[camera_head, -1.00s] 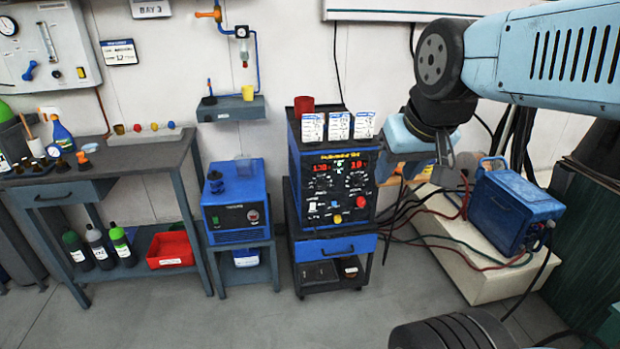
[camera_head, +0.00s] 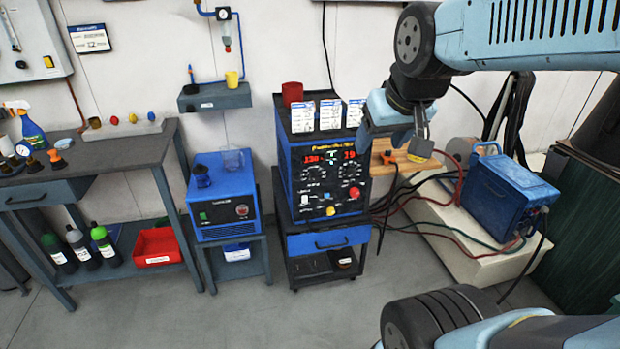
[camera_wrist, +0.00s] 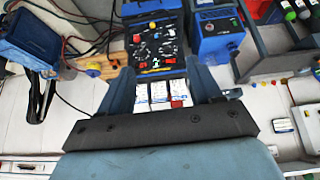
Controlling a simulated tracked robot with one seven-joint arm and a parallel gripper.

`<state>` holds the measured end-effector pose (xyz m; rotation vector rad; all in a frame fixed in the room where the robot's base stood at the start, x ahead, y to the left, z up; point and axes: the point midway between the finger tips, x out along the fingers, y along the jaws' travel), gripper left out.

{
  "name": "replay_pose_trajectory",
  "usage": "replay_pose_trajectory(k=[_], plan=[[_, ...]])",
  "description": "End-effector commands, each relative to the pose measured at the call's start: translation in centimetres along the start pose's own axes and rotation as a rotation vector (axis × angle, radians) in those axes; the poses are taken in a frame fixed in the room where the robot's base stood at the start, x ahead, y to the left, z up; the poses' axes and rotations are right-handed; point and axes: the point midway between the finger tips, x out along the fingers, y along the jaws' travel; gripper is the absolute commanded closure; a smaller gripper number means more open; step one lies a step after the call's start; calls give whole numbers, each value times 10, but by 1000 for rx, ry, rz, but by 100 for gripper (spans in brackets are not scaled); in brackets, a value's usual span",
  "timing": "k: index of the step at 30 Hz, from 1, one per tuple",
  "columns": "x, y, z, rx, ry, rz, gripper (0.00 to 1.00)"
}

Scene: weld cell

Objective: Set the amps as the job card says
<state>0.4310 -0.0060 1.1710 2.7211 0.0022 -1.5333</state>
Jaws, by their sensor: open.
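The blue and black welding machine (camera_head: 277,160) stands on a cart. Its front panel (camera_head: 320,178) has two red readouts, the left seemingly 138 and the right 19. Below them are black dials, a red knob (camera_head: 354,192), a yellow knob (camera_head: 331,212) and a white switch. Three white cards (camera_head: 330,115) stand on top; their writing is too small to read. My gripper (camera_head: 413,140) is open and empty, raised to the right of the machine. In the wrist view, the panel (camera_wrist: 157,48) and cards (camera_wrist: 159,92) appear upside down between my open fingers (camera_wrist: 160,72).
A red cup (camera_head: 292,94) stands on the machine, behind the cards. A wooden board (camera_head: 405,160) and cables lie to the right, near a blue box (camera_head: 503,195). A smaller blue unit (camera_head: 222,195) and a workbench (camera_head: 110,160) stand left. The floor in front is clear.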

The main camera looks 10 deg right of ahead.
Motion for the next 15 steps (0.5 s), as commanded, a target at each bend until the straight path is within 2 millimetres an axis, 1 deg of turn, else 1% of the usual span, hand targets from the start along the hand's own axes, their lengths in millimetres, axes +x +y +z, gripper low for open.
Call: replay_pose_trajectory(k=[1,6,11,15], plan=[[12,1,-11,-6,11,3,36],[54,5,-54,-36,87,16,36],[95,9,-90,-65,161,26,36],[132,11,-116,-91,225,33,36]])
